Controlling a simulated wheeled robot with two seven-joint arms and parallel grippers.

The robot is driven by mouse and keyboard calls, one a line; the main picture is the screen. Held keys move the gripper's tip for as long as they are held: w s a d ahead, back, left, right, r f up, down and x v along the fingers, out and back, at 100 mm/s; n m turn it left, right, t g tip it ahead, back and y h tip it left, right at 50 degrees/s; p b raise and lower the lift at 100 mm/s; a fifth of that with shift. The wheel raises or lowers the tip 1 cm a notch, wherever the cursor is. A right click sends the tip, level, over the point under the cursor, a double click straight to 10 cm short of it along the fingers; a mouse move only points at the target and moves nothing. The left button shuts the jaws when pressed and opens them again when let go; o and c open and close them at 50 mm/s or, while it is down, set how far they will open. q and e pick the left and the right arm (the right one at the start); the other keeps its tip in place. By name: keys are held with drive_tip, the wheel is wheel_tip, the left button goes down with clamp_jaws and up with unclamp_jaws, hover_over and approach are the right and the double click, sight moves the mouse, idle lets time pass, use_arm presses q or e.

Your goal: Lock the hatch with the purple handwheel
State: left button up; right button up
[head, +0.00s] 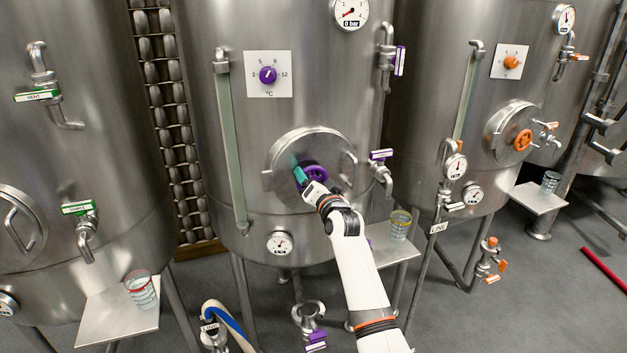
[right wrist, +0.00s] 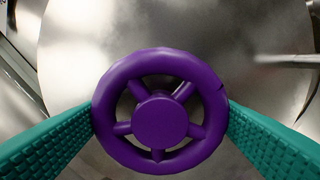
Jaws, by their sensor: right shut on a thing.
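The purple handwheel (head: 316,174) is on the round steel hatch (head: 283,158) of the middle tank. The hatch lies against the tank front. My right gripper (head: 307,177) is at the handwheel and partly covers it in the head view. In the right wrist view the handwheel (right wrist: 160,112) fills the middle, with a spoked rim and a round hub. The teal fingers of my right gripper (right wrist: 160,120) touch its rim on the left and right, shut on it. My left gripper is not in view.
A steel shelf (head: 385,256) with a glass (head: 400,224) stands right of my right arm. A purple-tagged tap (head: 381,168) sticks out right of the hatch. A sight tube (head: 231,145) runs down its left. The right tank has an orange handwheel (head: 523,140).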

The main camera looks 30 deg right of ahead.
drive_tip(key=shift+m, duration=0.4)
drive_tip(key=o, duration=1)
drive_tip(key=shift+s, duration=0.1)
drive_tip(key=b+v, duration=0.2)
drive_tip(key=v, duration=0.9)
drive_tip(key=shift+s, duration=0.4)
drive_tip(key=shift+a+f, duration=0.1)
